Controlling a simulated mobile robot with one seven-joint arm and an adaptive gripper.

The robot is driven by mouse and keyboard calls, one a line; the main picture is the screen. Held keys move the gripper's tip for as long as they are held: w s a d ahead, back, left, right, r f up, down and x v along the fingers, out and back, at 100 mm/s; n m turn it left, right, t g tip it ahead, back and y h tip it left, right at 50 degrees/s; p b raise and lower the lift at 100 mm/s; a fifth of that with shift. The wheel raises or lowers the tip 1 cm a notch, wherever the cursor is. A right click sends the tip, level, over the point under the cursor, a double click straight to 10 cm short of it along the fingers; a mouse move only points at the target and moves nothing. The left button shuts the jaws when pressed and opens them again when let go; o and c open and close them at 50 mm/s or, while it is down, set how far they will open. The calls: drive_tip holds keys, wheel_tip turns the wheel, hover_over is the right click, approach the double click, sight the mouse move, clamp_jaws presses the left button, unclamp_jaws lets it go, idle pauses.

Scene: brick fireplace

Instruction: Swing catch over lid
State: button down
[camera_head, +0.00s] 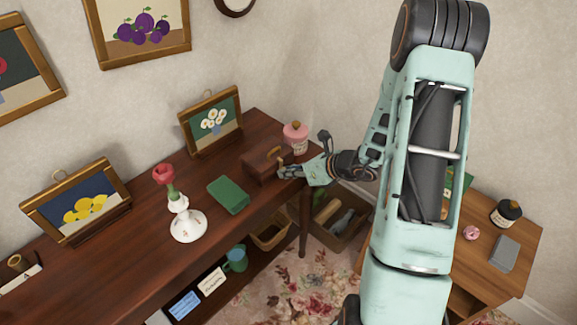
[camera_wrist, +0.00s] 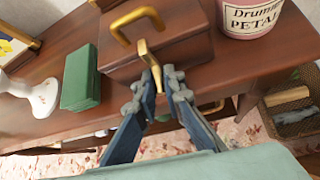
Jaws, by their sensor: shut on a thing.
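A brown box (camera_head: 258,168) with a lid stands at the right end of the dark wooden table. In the wrist view the box (camera_wrist: 185,45) has a brass handle (camera_wrist: 137,20) on top of its lid. A brass catch (camera_wrist: 150,60) hangs at the front of the box, over the lid's edge. My gripper (camera_head: 284,173) reaches the box from the right. In the wrist view my gripper (camera_wrist: 160,78) has its fingertips closed around the lower part of the catch. Whether the catch is fully seated is hard to tell.
A green block (camera_head: 228,195) and a white vase (camera_head: 187,222) with a red flower stand to the left. A framed flower picture (camera_head: 211,121) stands behind. A basket (camera_head: 342,217) is on the floor.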

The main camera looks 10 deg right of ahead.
drive_tip(key=shift+a+g+p, duration=0.15)
drive_tip(key=shift+g+p, duration=0.15)
drive_tip(key=shift+g, duration=0.1)
drive_tip(key=c, duration=2.3)
unclamp_jaws()
drive_tip(key=shift+r, duration=0.1)
drive_tip(key=shift+c, duration=0.2)
drive_tip(key=shift+s+d+r, duration=0.15)
drive_tip(key=shift+d+r, duration=0.05)
drive_tip(key=shift+d, duration=0.05)
drive_tip(key=v, duration=1.1)
drive_tip(key=shift+s+r, duration=0.2)
drive_tip(key=shift+s, duration=0.05)
drive_tip(key=shift+a, duration=0.15)
